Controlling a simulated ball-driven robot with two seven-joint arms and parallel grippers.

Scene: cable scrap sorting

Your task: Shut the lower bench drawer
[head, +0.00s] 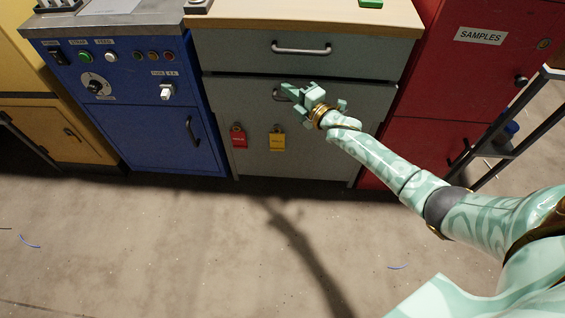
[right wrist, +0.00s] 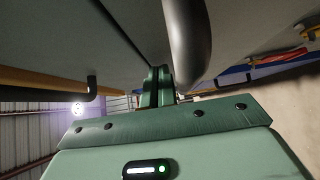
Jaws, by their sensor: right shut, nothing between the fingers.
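The grey bench has an upper drawer (head: 245,50) with a bar handle (head: 301,48). Below it is the grey lower drawer front (head: 355,115), with a dark gap along its top edge. I cannot tell how far it stands out. Its handle (head: 279,96) is partly hidden by my right gripper (head: 288,90). My right gripper is shut and empty, at the lower drawer's handle. In the right wrist view its fingertips (right wrist: 157,80) are close beside a dark rounded bar (right wrist: 188,40), probably that handle. I cannot tell whether they touch. My left gripper is out of view.
Red (head: 238,137) and yellow (head: 277,140) padlock-like tags hang on the lower grey front. A blue control cabinet (head: 150,130) stands left and a red samples cabinet (head: 430,110) right. A dark-framed rack (head: 515,140) is at far right. The floor (head: 180,240) in front is mostly clear.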

